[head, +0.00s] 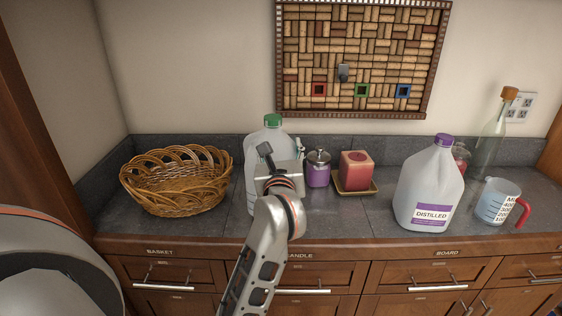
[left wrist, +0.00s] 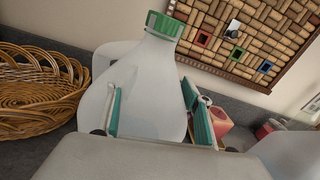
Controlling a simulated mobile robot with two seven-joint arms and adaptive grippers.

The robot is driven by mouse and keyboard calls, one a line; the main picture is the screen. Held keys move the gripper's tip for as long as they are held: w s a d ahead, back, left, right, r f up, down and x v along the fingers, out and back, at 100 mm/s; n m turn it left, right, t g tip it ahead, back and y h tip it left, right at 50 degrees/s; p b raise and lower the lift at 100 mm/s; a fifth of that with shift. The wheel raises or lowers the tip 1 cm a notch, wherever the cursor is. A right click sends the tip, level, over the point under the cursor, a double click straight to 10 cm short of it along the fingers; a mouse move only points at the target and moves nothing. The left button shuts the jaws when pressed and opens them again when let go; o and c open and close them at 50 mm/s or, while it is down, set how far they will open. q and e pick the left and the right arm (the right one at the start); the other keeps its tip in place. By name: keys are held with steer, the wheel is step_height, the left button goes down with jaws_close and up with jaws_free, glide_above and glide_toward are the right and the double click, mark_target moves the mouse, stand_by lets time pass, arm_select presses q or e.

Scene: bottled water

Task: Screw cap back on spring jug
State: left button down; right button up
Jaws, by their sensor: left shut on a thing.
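A translucent white jug (head: 267,138) with a green cap (head: 272,120) stands on the counter, left of centre. In the left wrist view the jug (left wrist: 143,88) stands between the two teal-padded fingers, and the green cap (left wrist: 164,24) sits on its neck. I cannot tell how tight the cap is. My left gripper (left wrist: 157,112) is shut on the jug's body, below the cap. In the head view my left arm and gripper cover the jug's front, so any label is hidden. My right gripper is in neither view.
A wicker basket (head: 177,181) stands left of the jug. To its right are a purple jar (head: 318,172), a red candle (head: 357,168) on a tray, a purple-capped "DISTILLED" jug (head: 428,187), a measuring cup (head: 494,203) and a corked bottle (head: 489,145). A cork board (head: 362,60) hangs behind.

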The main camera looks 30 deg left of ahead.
arm_select(q)
step_height(320, 180, down, 3)
steer(key=shift+r, duration=0.15)
steer(key=shift+f, duration=0.35)
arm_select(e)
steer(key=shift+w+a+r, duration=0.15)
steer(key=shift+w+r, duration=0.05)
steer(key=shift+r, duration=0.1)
arm_select(q)
steer(key=shift+f+b, duration=0.15)
steer(key=shift+b, duration=0.15)
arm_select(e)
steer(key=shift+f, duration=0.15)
arm_select(q)
steer(key=c, duration=1)
jaws_free()
steer(key=shift+f, duration=0.1)
steer(key=shift+o, duration=0.2)
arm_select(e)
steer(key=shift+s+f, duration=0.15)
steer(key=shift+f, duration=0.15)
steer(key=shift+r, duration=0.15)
